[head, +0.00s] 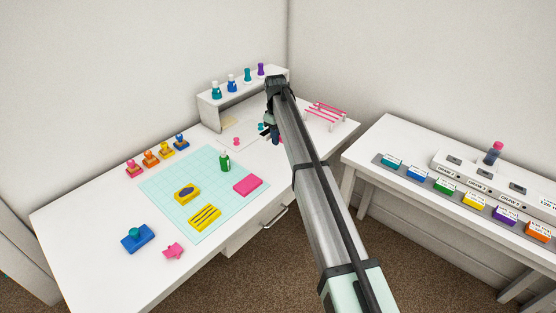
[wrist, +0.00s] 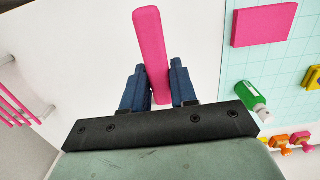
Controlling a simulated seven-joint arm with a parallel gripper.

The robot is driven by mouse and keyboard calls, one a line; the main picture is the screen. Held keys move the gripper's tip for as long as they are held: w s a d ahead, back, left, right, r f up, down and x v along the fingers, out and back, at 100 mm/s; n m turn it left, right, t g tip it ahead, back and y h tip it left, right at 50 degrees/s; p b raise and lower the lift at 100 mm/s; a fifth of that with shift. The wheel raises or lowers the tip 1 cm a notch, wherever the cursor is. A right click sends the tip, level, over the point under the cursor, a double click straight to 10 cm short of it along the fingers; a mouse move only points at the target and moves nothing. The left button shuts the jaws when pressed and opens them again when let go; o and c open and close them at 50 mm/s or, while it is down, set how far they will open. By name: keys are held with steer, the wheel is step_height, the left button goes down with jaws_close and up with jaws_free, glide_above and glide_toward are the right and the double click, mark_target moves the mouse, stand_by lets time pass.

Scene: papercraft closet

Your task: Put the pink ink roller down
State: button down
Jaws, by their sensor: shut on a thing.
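The pink ink roller shows in the wrist view as a long pink bar (wrist: 149,45) between the two dark blue fingers of my gripper (wrist: 155,88). My gripper is shut on it, and the bar sticks out past the fingertips. Whether it touches the white desktop below cannot be told. In the head view my gripper (head: 272,136) is over the back part of the white desk (head: 105,215), between the cutting mat and a pink-barred rack. The roller is hidden there behind my arm.
The pink-barred rack (head: 326,112) stands right of my gripper. A green bottle (head: 225,161) and pink block (head: 247,185) are on the teal mat (head: 175,180) to the left. A shelf (head: 245,98) with several bottles stands behind. Bare white desktop shows beneath my gripper.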

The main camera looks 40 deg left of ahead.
mark_target(279, 163)
steer(key=shift+f, duration=4.65)
steer(key=shift+f, duration=0.15)
steer(key=c, duration=0.9)
jaws_free()
steer(key=r, duration=1.2)
steer(key=shift+a+r, duration=0.15)
steer(key=shift+a, duration=0.15)
